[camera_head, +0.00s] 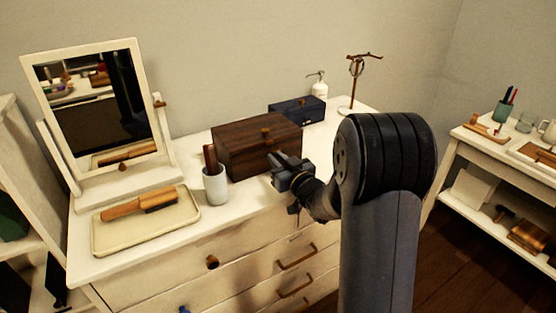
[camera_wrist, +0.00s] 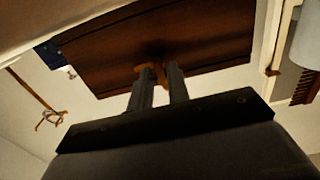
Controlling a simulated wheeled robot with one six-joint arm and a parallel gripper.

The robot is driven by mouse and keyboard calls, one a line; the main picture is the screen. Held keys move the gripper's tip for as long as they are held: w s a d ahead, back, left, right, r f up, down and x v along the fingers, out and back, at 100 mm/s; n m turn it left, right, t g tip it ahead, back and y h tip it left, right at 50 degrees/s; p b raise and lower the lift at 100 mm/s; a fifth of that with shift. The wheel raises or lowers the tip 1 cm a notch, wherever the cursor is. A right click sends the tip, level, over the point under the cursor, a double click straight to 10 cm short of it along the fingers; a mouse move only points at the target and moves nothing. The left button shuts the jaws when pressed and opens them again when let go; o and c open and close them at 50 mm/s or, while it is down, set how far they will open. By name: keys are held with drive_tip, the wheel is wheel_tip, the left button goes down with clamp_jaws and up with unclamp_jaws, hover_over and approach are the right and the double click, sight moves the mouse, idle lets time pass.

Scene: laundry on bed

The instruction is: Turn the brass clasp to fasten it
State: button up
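A dark brown wooden box (camera_head: 245,150) stands closed on the white dresser, with a small brass-coloured piece on its upper front edge. Its front also fills the top of the wrist view (camera_wrist: 200,40). The brass clasp (camera_wrist: 159,78) shows between and beside my fingertips in the wrist view. My gripper (camera_head: 276,168) is at the box's front in the head view and hides part of it. The clasp's exact angle is partly hidden by the fingers.
A tray (camera_head: 110,236) with a wooden brush and a mirror (camera_head: 98,105) are further left. A dark blue box (camera_head: 302,109), a pump bottle (camera_head: 319,88) and a stand (camera_head: 357,72) are behind.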

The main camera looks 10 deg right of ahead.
clamp_jaws()
drive_tip(key=shift+f+b, duration=0.1)
drive_tip(key=shift+b, duration=0.25)
drive_tip(key=n+b, duration=0.1)
drive_tip(key=b, duration=0.1)
drive_tip(key=n+b, duration=0.2)
drive_tip(key=shift+f+n+b, duration=0.2)
drive_tip(key=shift+n+b, duration=0.1)
drive_tip(key=shift+b, duration=0.1)
drive_tip(key=n+b, duration=0.4)
drive_tip(key=b, duration=0.1)
drive_tip(key=shift+a+n, duration=0.1)
drive_tip(key=shift+n, duration=0.2)
drive_tip(key=n+b, duration=0.5)
drive_tip(key=n, duration=0.1)
drive_tip(key=shift+b, duration=0.3)
drive_tip(key=shift+r+n+b, duration=0.15)
drive_tip(key=shift+n+b, duration=1)
drive_tip(key=shift+n, duration=0.75)
drive_tip(key=shift+o, duration=1.5)
unclamp_jaws()
